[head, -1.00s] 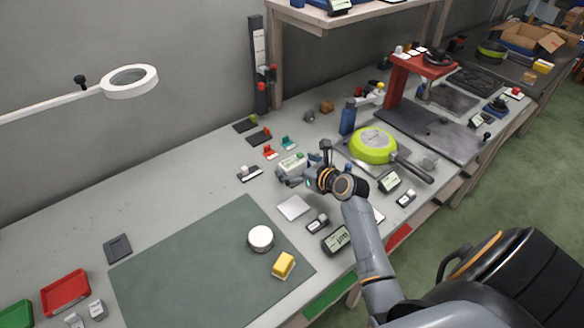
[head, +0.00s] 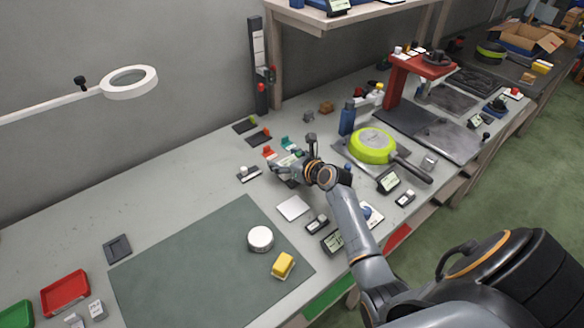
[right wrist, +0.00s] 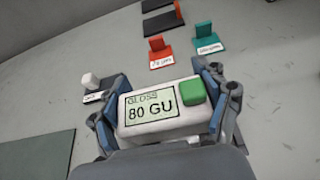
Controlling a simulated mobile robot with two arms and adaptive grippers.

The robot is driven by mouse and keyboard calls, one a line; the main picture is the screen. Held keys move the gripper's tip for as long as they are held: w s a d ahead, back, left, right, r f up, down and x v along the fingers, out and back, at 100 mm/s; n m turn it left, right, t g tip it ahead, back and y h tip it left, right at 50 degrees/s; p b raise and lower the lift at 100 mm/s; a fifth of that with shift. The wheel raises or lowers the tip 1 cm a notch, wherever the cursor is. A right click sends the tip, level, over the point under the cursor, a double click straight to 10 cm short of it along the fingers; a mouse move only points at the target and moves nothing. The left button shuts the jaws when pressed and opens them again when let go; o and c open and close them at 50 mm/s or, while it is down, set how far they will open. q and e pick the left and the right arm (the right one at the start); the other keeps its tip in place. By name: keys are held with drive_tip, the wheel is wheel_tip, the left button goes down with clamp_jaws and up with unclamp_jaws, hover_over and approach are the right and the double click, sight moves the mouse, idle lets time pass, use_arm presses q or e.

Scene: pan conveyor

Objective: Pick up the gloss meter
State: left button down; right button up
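The gloss meter (right wrist: 155,112) is a pale box with a green button and a display reading 80 GU. In the right wrist view it lies between the two blue-padded fingers of my right gripper (right wrist: 158,100). The right finger is close against its side; a narrow gap seems to show at the left finger. In the head view my right gripper (head: 290,168) is over the meter on the bench and partly hides it. My left gripper is not in view.
Red (right wrist: 160,52) and teal (right wrist: 207,40) stands lie just beyond the meter. A small block with a white knob (head: 249,174) is to its left. A green pan (head: 373,146) stands to the right. The dark mat (head: 190,265) has free room.

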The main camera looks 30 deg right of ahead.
drive_tip(key=shift+f, duration=0.1)
drive_tip(key=shift+c, duration=0.8)
